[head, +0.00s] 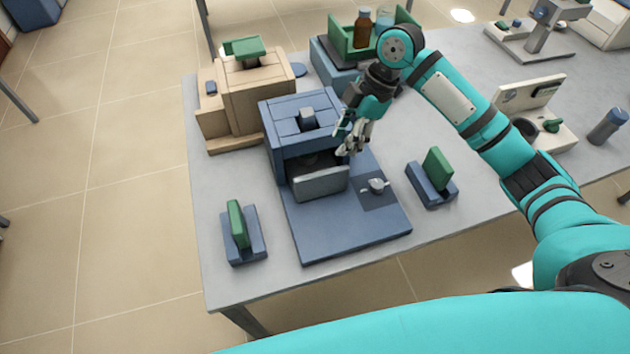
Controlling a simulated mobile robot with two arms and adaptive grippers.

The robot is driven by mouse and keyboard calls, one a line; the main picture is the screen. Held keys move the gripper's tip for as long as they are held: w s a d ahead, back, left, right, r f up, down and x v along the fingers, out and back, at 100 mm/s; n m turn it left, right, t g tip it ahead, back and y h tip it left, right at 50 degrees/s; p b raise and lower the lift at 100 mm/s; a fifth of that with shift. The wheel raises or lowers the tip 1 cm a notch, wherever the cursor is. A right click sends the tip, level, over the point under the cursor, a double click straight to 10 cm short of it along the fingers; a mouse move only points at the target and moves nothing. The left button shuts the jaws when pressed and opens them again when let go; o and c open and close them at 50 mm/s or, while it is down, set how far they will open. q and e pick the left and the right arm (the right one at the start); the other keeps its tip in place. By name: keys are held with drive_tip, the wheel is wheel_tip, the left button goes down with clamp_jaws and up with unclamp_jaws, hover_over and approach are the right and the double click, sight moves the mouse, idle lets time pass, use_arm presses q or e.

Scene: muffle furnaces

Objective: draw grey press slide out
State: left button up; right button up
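The blue press (290,125) stands on a wide blue base plate (340,229) at the middle of the table. The grey press slide (320,184) appears as an upright grey panel in the opening at the press's front, above the base plate. My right gripper (345,141) is beside the press's right side, above and right of the slide. Its fingers point down and look parted, with nothing visible between them. It appears apart from the slide. My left gripper is out of view.
A small white pot-like piece (376,186) sits on the base plate's dark patch. Blue holders with green plates stand left (243,238) and right (432,182). A beige furnace-like box (238,100) and a green tray with bottles (342,39) are behind. The table's front strip is clear.

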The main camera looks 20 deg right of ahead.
sight(316, 184)
drive_tip(key=p+x, duration=0.3)
drive_tip(key=x, duration=1.3)
drive_tip(key=shift+a+f, duration=0.2)
clamp_jaws()
